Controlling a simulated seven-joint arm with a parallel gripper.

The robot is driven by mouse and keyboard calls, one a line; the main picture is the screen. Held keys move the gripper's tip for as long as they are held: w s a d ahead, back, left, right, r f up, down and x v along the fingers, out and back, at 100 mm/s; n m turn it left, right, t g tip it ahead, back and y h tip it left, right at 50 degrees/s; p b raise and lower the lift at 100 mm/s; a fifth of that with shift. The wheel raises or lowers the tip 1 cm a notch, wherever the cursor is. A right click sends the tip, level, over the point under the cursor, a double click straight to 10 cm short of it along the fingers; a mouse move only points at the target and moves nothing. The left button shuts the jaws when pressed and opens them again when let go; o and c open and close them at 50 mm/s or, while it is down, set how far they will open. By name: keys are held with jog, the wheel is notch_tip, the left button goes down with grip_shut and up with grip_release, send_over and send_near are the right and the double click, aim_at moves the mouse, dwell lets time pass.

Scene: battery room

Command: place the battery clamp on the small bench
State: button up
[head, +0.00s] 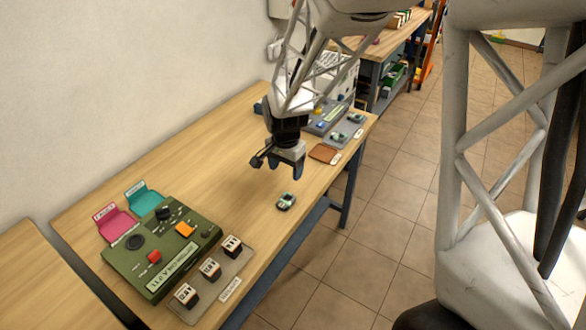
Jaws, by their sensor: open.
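A small dark and pale-green piece (286,202), which may be the battery clamp, lies on the wooden workbench (215,140) near its right edge. My gripper (284,168) is open and empty, pointing down above the bench, slightly behind and above this piece and apart from it. Two similar small pieces, one of them here (337,137), sit on a grey plate at the bench's far end. I cannot tell for sure which bench is the small one; another wooden top (35,285) shows at the lower left, and a further bench (392,42) stands at the back.
A green control panel (150,270) with buttons, pink (115,224) and teal (146,196) holders and a plate with several labelled blocks (211,270) fill the near end. A brown pad (323,153) lies near the far right edge. The middle of the bench is clear.

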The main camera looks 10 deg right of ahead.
jog(key=s+d+r+n+t, duration=0.1)
jog(key=s+d+r+n, duration=0.1)
jog(key=s+r, duration=0.4)
jog(key=s+d+r+n, duration=0.2)
jog(key=s+r+n, duration=0.2)
jog(key=s, duration=0.8)
jog(key=s+d+r+n+t, duration=0.1)
jog(key=s+d+r+n, duration=0.1)
jog(key=s+r, duration=0.6)
jog(key=shift+s+d+r+n+t, duration=0.2)
jog(key=shift+s+r+n+t, duration=0.15)
jog(key=shift+s, duration=0.6)
